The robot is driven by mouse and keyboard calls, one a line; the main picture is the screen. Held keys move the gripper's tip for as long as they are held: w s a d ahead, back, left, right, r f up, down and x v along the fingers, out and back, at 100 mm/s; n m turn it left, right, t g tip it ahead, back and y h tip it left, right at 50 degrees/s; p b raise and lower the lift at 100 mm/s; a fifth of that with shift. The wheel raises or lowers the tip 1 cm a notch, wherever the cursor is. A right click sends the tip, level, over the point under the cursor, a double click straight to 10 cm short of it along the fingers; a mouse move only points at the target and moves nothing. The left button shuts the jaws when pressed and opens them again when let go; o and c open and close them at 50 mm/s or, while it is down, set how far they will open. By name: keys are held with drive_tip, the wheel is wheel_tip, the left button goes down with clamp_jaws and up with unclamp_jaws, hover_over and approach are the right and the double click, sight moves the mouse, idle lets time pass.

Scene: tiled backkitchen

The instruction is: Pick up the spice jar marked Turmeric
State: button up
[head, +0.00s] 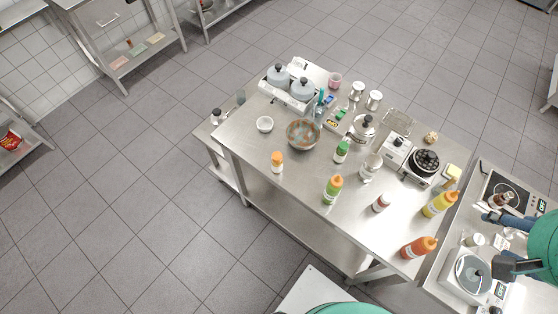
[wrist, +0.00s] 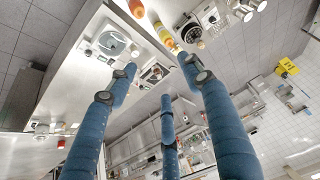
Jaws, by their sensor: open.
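Three small jars stand on the steel table, their labels too small to read: an orange-capped jar (head: 277,161) at the near left edge, a green-capped jar (head: 342,150) near the middle and a red-capped jar (head: 381,202) at the right. I cannot tell which is marked Turmeric. My gripper (head: 492,241) is at the right, over the side counter and well apart from these jars. In the wrist view its blue fingers (wrist: 158,70) are spread with nothing between them.
Green (head: 332,189), yellow (head: 439,204) and orange (head: 418,247) squeeze bottles stand along the table's near side. A scale (head: 468,275) lies below my gripper. The floor at left is clear.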

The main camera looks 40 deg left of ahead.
drive_tip(key=shift+o, duration=0.4)
drive_tip(key=shift+w+a, duration=0.1)
idle(0.3)
drive_tip(key=w+a+f+g+y, duration=0.1)
drive_tip(key=w+a+f+g, duration=0.1)
drive_tip(key=w+a, duration=0.9)
drive_tip(key=n+g+h+p, duration=0.1)
drive_tip(key=n+g+p, duration=0.1)
drive_tip(key=n+g, duration=0.15)
hover_over(276, 156)
wheel_tip(276, 156, down, 28)
drive_tip(key=r, duration=0.1)
drive_tip(key=shift+f+m, duration=0.25)
drive_tip(key=shift+m, duration=0.2)
drive_tip(key=shift+f, duration=0.1)
drive_tip(key=shift+f, duration=4.2)
